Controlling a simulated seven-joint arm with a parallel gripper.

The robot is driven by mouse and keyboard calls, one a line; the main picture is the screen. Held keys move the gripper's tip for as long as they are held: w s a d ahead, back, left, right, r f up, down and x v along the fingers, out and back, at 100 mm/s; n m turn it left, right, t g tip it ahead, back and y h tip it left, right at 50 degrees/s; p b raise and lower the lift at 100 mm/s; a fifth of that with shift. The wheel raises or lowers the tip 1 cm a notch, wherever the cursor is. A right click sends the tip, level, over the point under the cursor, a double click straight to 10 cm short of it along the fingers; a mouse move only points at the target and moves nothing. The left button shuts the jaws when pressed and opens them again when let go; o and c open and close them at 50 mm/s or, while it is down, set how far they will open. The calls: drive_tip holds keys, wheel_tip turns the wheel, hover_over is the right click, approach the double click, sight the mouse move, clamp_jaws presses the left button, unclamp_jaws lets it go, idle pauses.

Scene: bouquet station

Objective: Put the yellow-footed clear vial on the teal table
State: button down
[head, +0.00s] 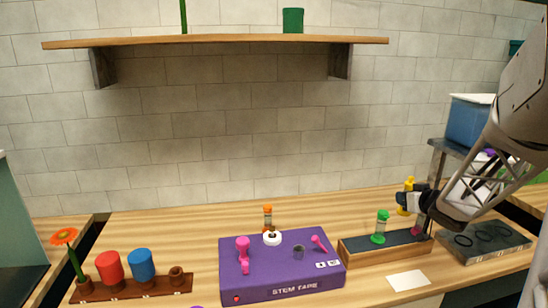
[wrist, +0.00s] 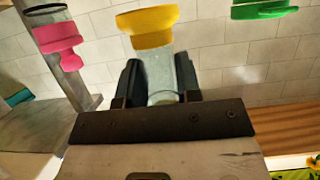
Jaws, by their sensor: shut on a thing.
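The yellow-footed clear vial (head: 405,197) is in my gripper (head: 422,200), at the right of the head view, just above the long wooden rack (head: 385,256). In the wrist view my gripper's dark fingers (wrist: 160,85) are shut on the clear body. The yellow end (wrist: 150,26) sticks out beyond the fingertips. The vial looks near upright in the head view. A teal table is not clearly seen; only a grey-green panel (head: 12,215) and a dark surface show at the left edge.
A green vial (head: 381,228) stands on the rack, left of my gripper; a pink one (wrist: 58,38) is on the other side. A purple stem tape box (head: 282,275), a brown holder with red and blue cups (head: 140,287), and a dark tray (head: 487,243) stand on the wooden bench.

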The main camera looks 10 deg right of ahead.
drive_tip(key=shift+f, duration=4.55)
drive_tip(key=shift+r, duration=0.1)
drive_tip(key=w+a+r, duration=0.4)
drive_tip(key=r, duration=0.5)
drive_tip(key=w+a+r, duration=0.4)
drive_tip(key=r, duration=0.6)
drive_tip(key=w+a+f, duration=0.6)
drive_tip(key=w+a, duration=0.2)
drive_tip(key=a, duration=0.2)
drive_tip(key=w+a+f, duration=0.6)
drive_tip(key=w+a, duration=0.3)
drive_tip(key=a, duration=0.2)
drive_tip(key=shift+w+f, duration=0.15)
drive_tip(key=shift+f, duration=0.2)
drive_tip(key=shift+a, duration=0.1)
drive_tip(key=a, duration=0.6)
drive_tip(key=shift+a, duration=0.4)
